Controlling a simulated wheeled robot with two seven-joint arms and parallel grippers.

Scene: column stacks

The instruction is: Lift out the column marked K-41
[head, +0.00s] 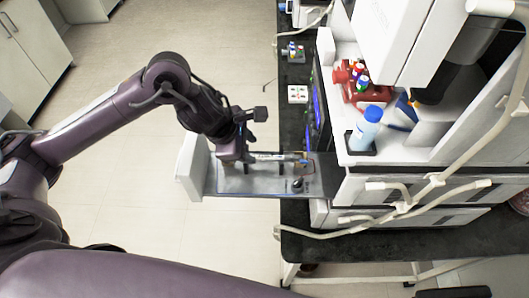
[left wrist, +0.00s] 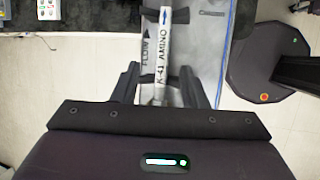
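The K-41 column (left wrist: 165,70) is a slim pale tube with the label "K-41 AMINO" and a blue flow arrow, seen in the left wrist view. In the head view the column (head: 275,156) lies lengthwise along the pulled-out drawer (head: 238,184). My left gripper (head: 243,157) is over the drawer at the column's left part. In the left wrist view its two dark fingers stand apart, one on each side of the column, with gaps visible. Whether they reach down to its full depth is hard to tell. My right gripper is not in view.
The instrument stack (head: 400,190) stands right of the drawer, with pale tubing (head: 440,178) across its front. A blue-capped bottle (head: 367,128) and a red rack (head: 352,82) stand on its shelf. A small dark knob-like item (head: 297,185) sits in the drawer. Floor at left is clear.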

